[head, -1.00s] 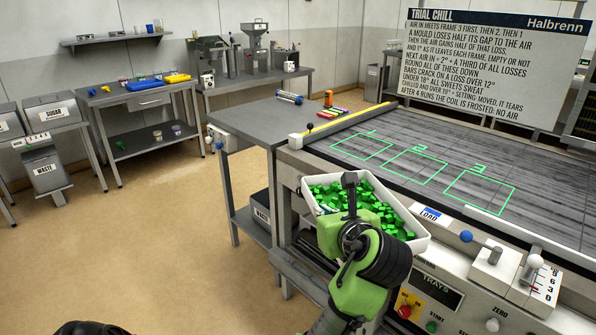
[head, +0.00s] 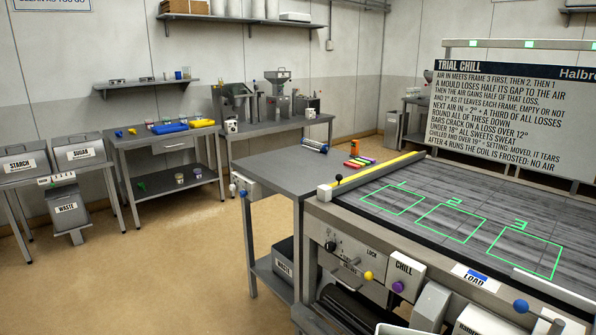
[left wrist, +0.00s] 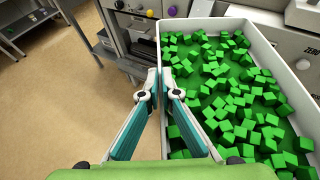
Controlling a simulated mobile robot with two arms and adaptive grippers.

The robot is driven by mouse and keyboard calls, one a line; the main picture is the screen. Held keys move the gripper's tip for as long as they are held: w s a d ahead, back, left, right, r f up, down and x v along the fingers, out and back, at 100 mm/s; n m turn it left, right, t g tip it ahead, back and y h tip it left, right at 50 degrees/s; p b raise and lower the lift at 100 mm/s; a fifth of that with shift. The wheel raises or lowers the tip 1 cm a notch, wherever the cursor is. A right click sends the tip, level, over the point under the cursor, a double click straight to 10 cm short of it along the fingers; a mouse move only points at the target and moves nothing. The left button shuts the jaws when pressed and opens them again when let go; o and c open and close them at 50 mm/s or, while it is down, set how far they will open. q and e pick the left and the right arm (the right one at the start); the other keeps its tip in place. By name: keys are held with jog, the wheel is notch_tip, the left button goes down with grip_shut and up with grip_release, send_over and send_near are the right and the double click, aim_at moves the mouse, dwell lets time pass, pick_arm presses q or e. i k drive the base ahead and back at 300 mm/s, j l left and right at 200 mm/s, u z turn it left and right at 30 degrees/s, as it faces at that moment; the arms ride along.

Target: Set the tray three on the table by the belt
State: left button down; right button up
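A white tray of green cubes fills the right of the left wrist view, its rim (left wrist: 258,35) showing; no number on it is readable. In the head view only what looks like its white rim (head: 396,329) shows at the bottom edge. My left gripper (left wrist: 159,77) has one finger on each side of the tray's left wall and is shut on it. The grey table by the belt (head: 262,172) stands left of the belt (head: 400,226), with its near part bare. My right gripper is not in view.
A yellow bar (head: 378,170) edges the belt. The floor to the left is clear.

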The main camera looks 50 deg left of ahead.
aim_at(291, 164)
jog(key=j+z, duration=0.2)
jog(key=j, duration=0.9)
jog(key=k+j+z, duration=0.15)
jog(key=j, duration=0.95)
